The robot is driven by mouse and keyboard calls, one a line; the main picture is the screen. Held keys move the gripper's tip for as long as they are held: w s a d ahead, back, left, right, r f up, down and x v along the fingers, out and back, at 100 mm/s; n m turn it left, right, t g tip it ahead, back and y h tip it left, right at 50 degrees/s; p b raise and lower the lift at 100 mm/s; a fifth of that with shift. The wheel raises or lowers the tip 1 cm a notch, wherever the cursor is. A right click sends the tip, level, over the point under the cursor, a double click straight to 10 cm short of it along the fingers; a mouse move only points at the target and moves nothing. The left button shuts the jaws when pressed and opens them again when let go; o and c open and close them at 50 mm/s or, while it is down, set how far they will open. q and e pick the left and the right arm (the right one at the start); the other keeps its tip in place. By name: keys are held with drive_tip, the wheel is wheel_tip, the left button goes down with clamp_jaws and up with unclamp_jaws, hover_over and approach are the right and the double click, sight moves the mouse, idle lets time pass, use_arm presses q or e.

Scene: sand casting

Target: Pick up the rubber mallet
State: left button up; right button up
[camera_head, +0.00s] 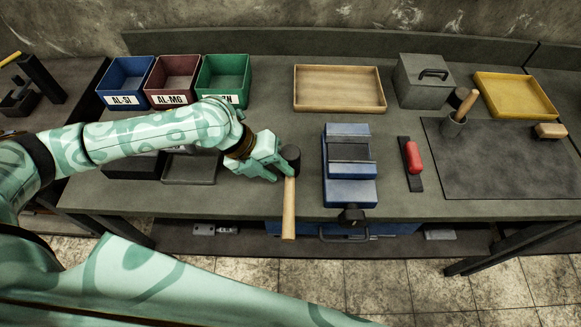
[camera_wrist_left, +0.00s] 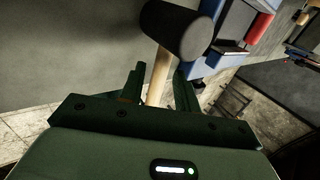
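The rubber mallet has a dark cylindrical head (camera_head: 291,153) and a pale wooden handle (camera_head: 289,208). In the head view it is near the table's front edge, its handle pointing toward me past the edge. My left gripper (camera_head: 279,172) is at the handle just below the head, coming from the left. In the left wrist view the mallet head (camera_wrist_left: 178,30) is above and the handle (camera_wrist_left: 158,82) shows between my two fingers (camera_wrist_left: 158,92). Narrow gaps seem to show beside the handle, so the fingers look open around it. My right gripper is not in view.
A blue vise (camera_head: 349,188) stands just right of the mallet. A red-handled tool (camera_head: 413,157) lies farther right. Three labelled bins, including a green one (camera_head: 224,75), and a wooden tray (camera_head: 340,88) stand at the back. Bare tabletop (camera_head: 275,110) lies behind the mallet.

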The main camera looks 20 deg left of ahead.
sight(287, 178)
use_arm(q)
drive_tip(key=b+x, duration=0.1)
drive_tip(key=x, duration=0.4)
drive_tip(key=shift+d, duration=0.2)
clamp_jaws()
